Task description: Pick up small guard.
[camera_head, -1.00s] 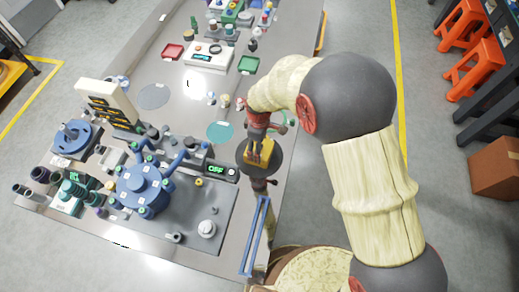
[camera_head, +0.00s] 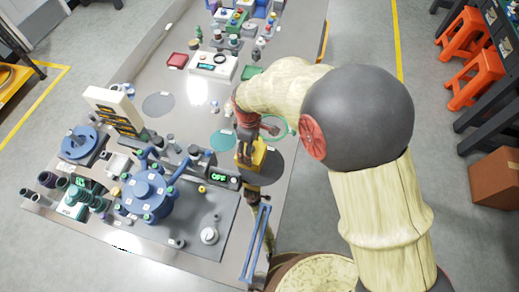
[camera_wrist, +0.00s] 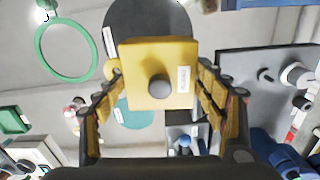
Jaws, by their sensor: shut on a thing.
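The small guard appears to be the yellow square piece with a grey round knob and a white label. It fills the middle of the wrist view (camera_wrist: 158,52) and shows as a yellow block in the head view (camera_head: 251,153). My gripper (camera_wrist: 159,85) is shut on it, one finger at each side. The guard appears held above the table, overlapping the left part of the dark round mat (camera_head: 268,168). Its underside is hidden.
A teal round mat (camera_head: 222,140) lies left of my gripper and a green ring (camera_head: 290,127) to the right. A blue vessel (camera_head: 148,190) and a controller reading "OFF" (camera_head: 222,178) stand at front left. A blue rail (camera_head: 256,243) is nearby in front.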

